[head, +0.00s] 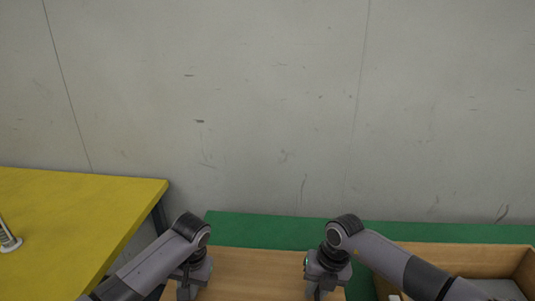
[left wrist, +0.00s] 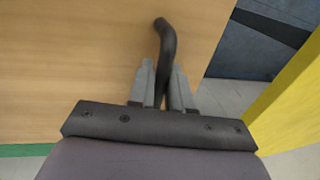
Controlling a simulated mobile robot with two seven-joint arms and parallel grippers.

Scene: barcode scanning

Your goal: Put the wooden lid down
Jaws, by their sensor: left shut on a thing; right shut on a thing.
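The wooden lid (head: 250,270) is a flat light-brown board at the bottom middle of the head view, between my two grippers. It also fills much of the left wrist view (left wrist: 70,60), where a dark curved handle (left wrist: 166,45) stands out from it. My left gripper (left wrist: 162,88) is shut on this handle; in the head view it (head: 187,285) is at the board's left side. My right gripper (head: 318,290) is at the board's right side, shut, with its fingertips low at the frame edge. What its fingers hold is mostly hidden.
A green table (head: 265,232) lies behind and beneath the lid, against a grey wall. An open wooden box (head: 450,255) with grey contents stands at the right, close to my right arm. A yellow table (head: 80,215) is at the left, with a white device (head: 8,238) on it.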

